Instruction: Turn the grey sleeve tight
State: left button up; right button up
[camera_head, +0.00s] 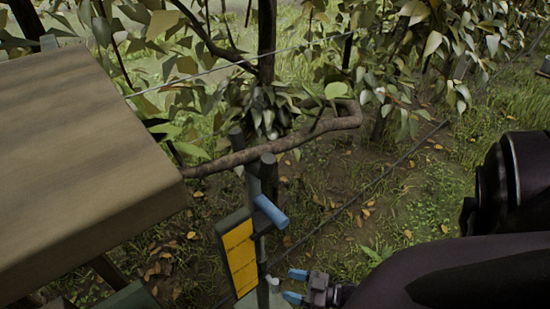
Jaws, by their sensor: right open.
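A small pale grey piece (273,284), which looks like the grey sleeve, sits low on the grey-green stand (253,190). My right gripper (295,286) comes in from the right at the bottom. Its two blue fingertips are apart, with nothing seen between them. They point left, just to the right of the grey piece; I cannot tell whether they touch it. A blue handle (271,211) juts from the stand higher up, beside a yellow panel (240,257) in a dark frame. My left gripper is not in view.
A wooden tabletop (80,150) fills the left side. A thick bent branch (285,143) crosses behind the stand's upper end. Leafy trees (420,50) and a thin wire or hose stand behind. The leaf-strewn ground right of the stand is mostly open.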

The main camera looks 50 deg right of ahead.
aim_at(276, 282)
jog(key=shift+x, duration=2.55)
jog(key=c, duration=0.9)
jog(key=shift+o, duration=0.2)
jog(key=shift+a+r, duration=0.1)
jog(key=shift+r, duration=0.05)
jog(key=shift+f+n+g, duration=0.2)
jog(key=shift+n+g, duration=0.1)
jog(key=shift+n, duration=0.1)
